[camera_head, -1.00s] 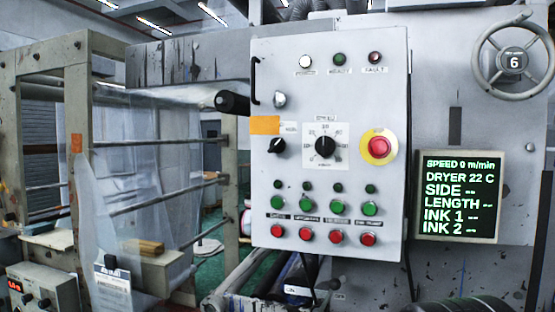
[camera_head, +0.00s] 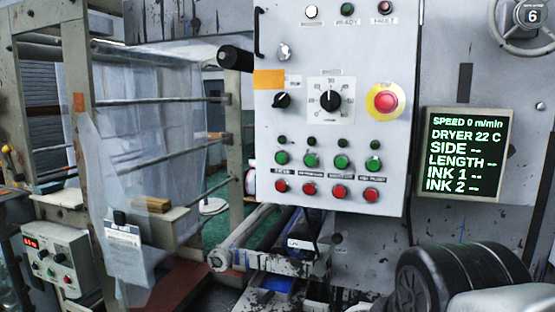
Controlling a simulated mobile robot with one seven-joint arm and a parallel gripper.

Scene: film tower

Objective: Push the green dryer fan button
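The grey control panel (camera_head: 297,134) faces me near the middle of the head view. A row of several green buttons runs across its lower part, including the far left one (camera_head: 282,159), the second (camera_head: 311,161), the third from the left (camera_head: 342,162) and the far right one (camera_head: 374,164). Small labels sit under them, too blurred to tell for sure which is the dryer fan. A row of red buttons (camera_head: 310,189) lies below, and small dark lamps (camera_head: 311,142) sit above the green ones. My gripper does not show.
A red emergency button (camera_head: 386,100) and black speed dial (camera_head: 330,101) sit higher on the panel. A screen (camera_head: 463,154) to the right reads DRYER 22 C. A black ribbed cylinder (camera_head: 460,280) fills the lower right. A film frame (camera_head: 80,130) stands left.

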